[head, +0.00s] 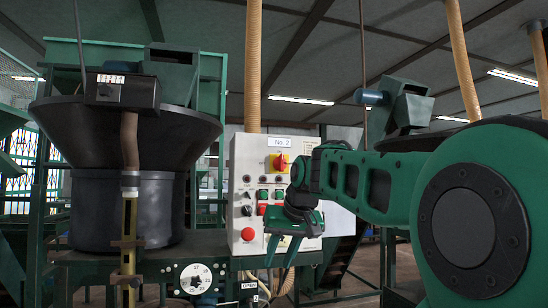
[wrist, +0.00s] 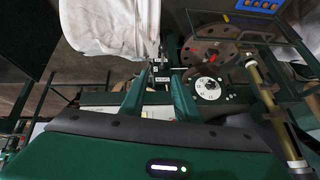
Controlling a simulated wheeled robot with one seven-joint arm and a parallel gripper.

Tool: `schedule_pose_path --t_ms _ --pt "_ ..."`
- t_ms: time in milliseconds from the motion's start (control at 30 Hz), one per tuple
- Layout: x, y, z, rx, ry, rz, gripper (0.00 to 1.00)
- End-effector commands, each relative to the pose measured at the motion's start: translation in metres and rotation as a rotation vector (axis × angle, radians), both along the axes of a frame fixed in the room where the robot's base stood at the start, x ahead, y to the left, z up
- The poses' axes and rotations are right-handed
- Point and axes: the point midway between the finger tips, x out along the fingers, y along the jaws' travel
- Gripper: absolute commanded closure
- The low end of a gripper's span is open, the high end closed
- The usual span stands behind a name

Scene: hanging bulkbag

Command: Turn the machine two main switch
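The machine two main switch (head: 278,163) is a red rotary knob on a yellow plate. It sits near the top of a pale control panel (head: 241,185), just under a "No. 2" label (head: 283,142). From this view I cannot tell its setting for sure. My gripper (head: 279,262) hangs pointing down, below and slightly right of the switch, in front of the panel's lower part, and does not touch the switch. In the wrist view, its two fingers (wrist: 160,76) stand apart with nothing held between them. The main switch is not visible in the wrist view.
The panel also carries small knobs, green buttons and a red button (head: 248,234). A numbered white dial (head: 196,279) is low at left and also shows in the wrist view (wrist: 208,88). A black hopper (head: 125,215) stands left. White cloth (wrist: 110,25) shows in the wrist view.

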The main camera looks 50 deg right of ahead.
Motion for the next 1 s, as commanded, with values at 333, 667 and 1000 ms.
schedule_pose_path --t_ms 333,667,1000 --pt "0.023 -0.068 0.243 -0.307 -0.334 -0.015 0.71" --pt "0.018 -0.071 0.32 -0.432 -0.42 -0.001 0.71" --pt "0.056 -0.094 0.302 -0.431 -0.419 0.0 0.71"
